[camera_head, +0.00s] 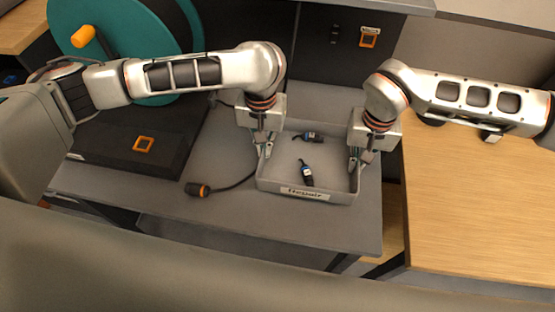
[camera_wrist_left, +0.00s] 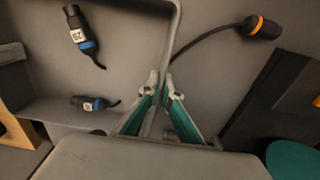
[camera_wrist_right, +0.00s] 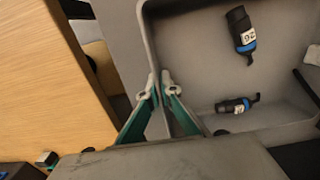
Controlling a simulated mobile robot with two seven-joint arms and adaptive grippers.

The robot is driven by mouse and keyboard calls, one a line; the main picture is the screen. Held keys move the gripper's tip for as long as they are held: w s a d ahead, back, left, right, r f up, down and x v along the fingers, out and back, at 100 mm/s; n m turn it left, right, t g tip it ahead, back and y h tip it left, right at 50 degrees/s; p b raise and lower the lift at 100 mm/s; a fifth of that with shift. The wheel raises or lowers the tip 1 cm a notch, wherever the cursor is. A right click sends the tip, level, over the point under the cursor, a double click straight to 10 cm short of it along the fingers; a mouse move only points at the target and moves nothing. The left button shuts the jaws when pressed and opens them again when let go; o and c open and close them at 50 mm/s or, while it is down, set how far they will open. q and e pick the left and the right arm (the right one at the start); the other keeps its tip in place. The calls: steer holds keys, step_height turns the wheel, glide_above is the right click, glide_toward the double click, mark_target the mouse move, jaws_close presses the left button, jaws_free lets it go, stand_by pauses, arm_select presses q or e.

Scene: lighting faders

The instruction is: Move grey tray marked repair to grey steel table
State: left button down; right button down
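The grey tray (camera_head: 308,178) with a white "Repair" label on its front wall is on or just above a grey table (camera_head: 230,215); I cannot tell if it touches. Two dark plugs with blue rings and white tags (camera_head: 306,172) (camera_head: 309,136) lie inside it. My left gripper (camera_head: 264,150) is closed on the tray's left wall; in the left wrist view the wall runs between its fingertips (camera_wrist_left: 162,84). My right gripper (camera_head: 356,160) is closed on the right wall, which shows between its fingertips in the right wrist view (camera_wrist_right: 160,86).
A black cable with an orange-ringed connector (camera_head: 198,189) lies left of the tray. A teal reel (camera_head: 150,100) with an orange handle and a black base (camera_head: 130,145) fill the table's left side. A wooden table (camera_head: 480,210) stands at right, with a gap between. A dark panel (camera_head: 335,50) rises behind.

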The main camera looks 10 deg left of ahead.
mark_target(265, 160)
arm_select(q)
steer(key=shift+w, duration=0.1)
arm_select(e)
steer(key=shift+d, duration=0.2)
arm_select(q)
steer(key=shift+f, duration=0.2)
arm_select(e)
steer(key=shift+f, duration=0.2)
